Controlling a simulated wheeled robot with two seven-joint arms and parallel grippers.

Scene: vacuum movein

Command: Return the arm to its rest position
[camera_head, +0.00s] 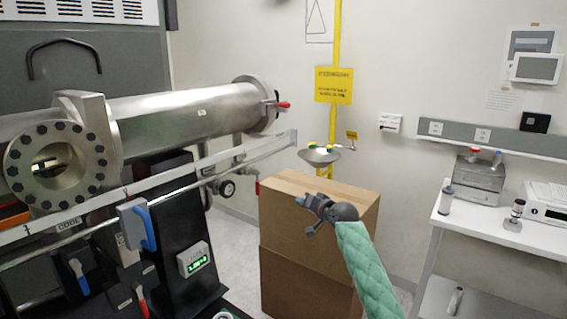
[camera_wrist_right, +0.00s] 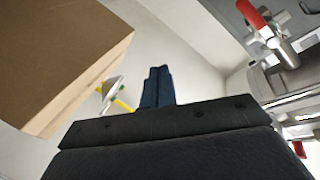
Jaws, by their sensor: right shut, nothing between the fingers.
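My right arm (camera_head: 365,268), in a green quilted sleeve, reaches up from the bottom of the head view. My right gripper (camera_head: 304,202) is in front of the cardboard boxes and points left. In the right wrist view its two dark blue fingers (camera_wrist_right: 158,87) are together with nothing between them. My left gripper does not show in either view.
Stacked cardboard boxes (camera_head: 283,245) stand behind the gripper. A steel vacuum tube (camera_head: 190,112) with a bolted flange and a rail (camera_head: 195,171) fill the left side. A white bench (camera_head: 484,226) with instruments stands at the right. An eyewash bowl (camera_head: 319,157) is on the wall.

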